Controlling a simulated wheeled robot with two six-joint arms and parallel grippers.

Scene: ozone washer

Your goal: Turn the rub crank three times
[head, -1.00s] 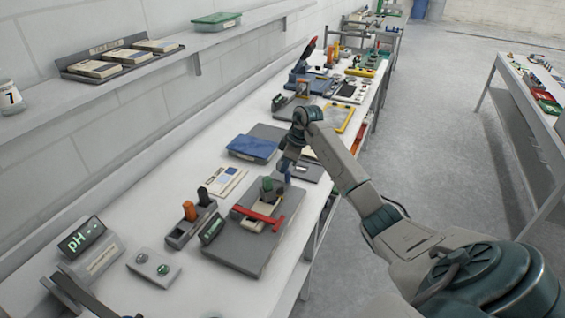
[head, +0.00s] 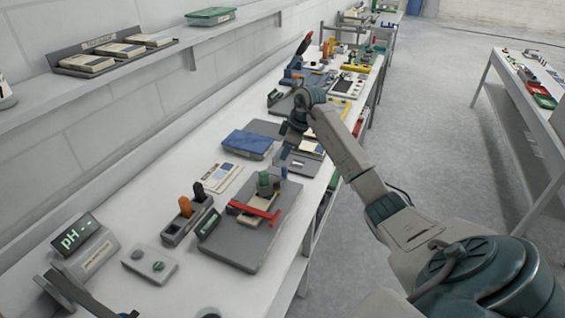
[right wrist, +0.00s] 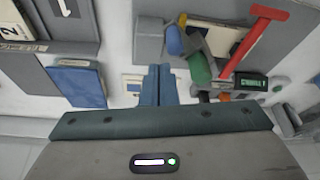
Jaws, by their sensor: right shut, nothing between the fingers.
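A grey base plate (head: 236,248) lies on the near part of the bench. On it stands a small device with a green knob (head: 265,186) and a red T-shaped bar (head: 256,210), which looks like the rub crank. In the right wrist view the red bar (right wrist: 252,37) is at upper right and the green knob (right wrist: 197,68) is right of the fingers. My right gripper (head: 285,152) is shut and empty, above the bench just beyond the device and apart from it. Its blue fingers (right wrist: 158,84) are together.
A holder (head: 187,227) with orange and black handles and a small display stand left of the plate. A pH meter (head: 84,246) and a two-button box (head: 150,264) are nearer. A blue case (head: 247,144) lies behind. More equipment fills the bench's far end.

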